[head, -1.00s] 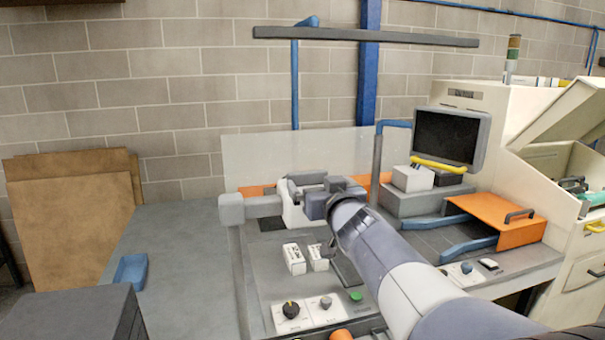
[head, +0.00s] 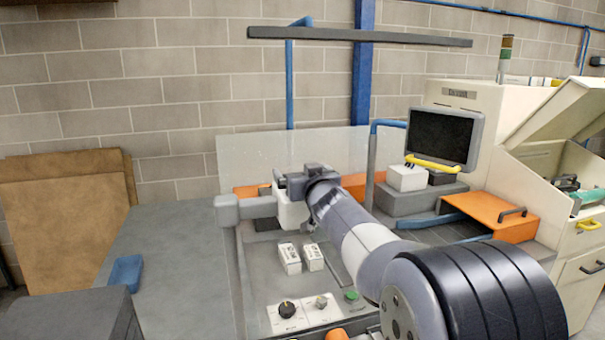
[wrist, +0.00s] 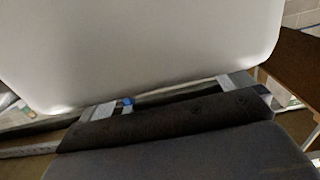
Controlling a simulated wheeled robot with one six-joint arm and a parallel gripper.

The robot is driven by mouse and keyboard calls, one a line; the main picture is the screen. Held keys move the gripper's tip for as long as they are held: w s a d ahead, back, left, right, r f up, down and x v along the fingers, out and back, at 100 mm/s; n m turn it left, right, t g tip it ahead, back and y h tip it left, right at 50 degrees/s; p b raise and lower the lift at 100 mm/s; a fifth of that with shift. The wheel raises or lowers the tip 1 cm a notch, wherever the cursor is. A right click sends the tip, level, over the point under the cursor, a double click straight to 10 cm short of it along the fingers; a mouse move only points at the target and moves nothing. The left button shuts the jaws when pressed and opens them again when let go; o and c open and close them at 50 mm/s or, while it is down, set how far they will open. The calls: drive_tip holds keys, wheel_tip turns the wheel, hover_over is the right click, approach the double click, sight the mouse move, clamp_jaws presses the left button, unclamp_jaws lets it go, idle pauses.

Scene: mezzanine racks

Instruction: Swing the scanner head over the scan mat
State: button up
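The scanner head appears to be the white box (head: 291,214) on a grey swing arm (head: 262,206) that reaches right from a grey post. A dark flat patch (head: 267,225), likely the scan mat, shows partly below and left of it; the rest is hidden. My gripper (head: 286,188) is at the upper part of the white box, and my wrist covers its right side. In the wrist view a large pale surface (wrist: 150,45), apparently the head, fills the top. Contact is unclear.
Two small white boxes (head: 301,257) stand on the bench in front, behind a panel with knobs (head: 305,310). A clear screen (head: 245,155) stands behind. A monitor (head: 444,137) and an orange cover (head: 495,215) are right. The grey bench at left (head: 165,245) is mostly clear.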

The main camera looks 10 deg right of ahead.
drive_tip(key=c, duration=1.1)
drive_tip(key=shift+o, duration=0.2)
drive_tip(key=b, duration=0.3)
drive_tip(key=shift+s+f+h+b, duration=0.2)
drive_tip(key=shift+h+b, duration=0.1)
drive_tip(key=shift+b, duration=0.1)
